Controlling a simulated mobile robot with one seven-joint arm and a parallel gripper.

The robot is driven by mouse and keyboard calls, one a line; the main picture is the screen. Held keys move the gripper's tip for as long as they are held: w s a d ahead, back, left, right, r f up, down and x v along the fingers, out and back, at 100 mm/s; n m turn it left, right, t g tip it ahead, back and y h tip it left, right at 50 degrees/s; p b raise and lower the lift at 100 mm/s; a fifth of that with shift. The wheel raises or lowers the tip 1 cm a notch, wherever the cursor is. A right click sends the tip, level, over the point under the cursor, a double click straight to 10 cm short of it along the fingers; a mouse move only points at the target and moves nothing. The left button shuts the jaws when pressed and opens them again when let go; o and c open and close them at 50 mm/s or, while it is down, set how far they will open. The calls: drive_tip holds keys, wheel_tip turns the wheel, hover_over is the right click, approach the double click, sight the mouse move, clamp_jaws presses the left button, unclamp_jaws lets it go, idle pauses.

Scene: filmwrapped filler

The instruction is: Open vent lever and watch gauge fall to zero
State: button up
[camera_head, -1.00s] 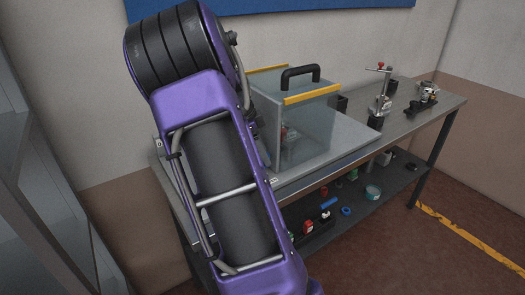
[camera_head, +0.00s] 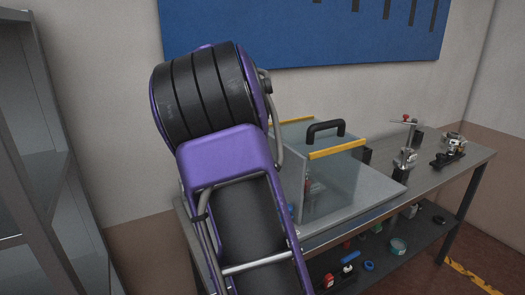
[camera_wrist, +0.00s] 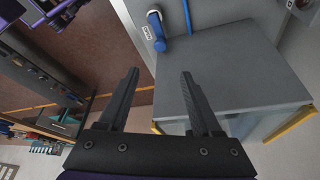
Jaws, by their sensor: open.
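My gripper (camera_wrist: 160,85) is open in the wrist view, with two dark fingers apart and nothing between them. A blue lever-like handle (camera_wrist: 156,28) stands beyond the fingertips, beside a small white label, apart from the fingers. It looks like the vent lever. A blue tube (camera_wrist: 188,15) runs to the right of it. A round metal part with a bit of red (camera_wrist: 302,4) is cut off at the top right corner; I cannot tell whether it is the gauge, and no dial reading shows. My arm hides the bench's left part in the head view, and the gripper is hidden there.
A clear-walled box (camera_head: 335,185) with a black handle (camera_head: 326,128) and yellow edge strips stands on the bench (camera_head: 440,163). Metal fittings (camera_head: 405,155) stand at the bench's right. The lower shelf (camera_head: 425,226) holds several small items. Grey shelving (camera_head: 45,170) stands at left.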

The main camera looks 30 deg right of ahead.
drive_tip(key=shift+v, duration=1.2)
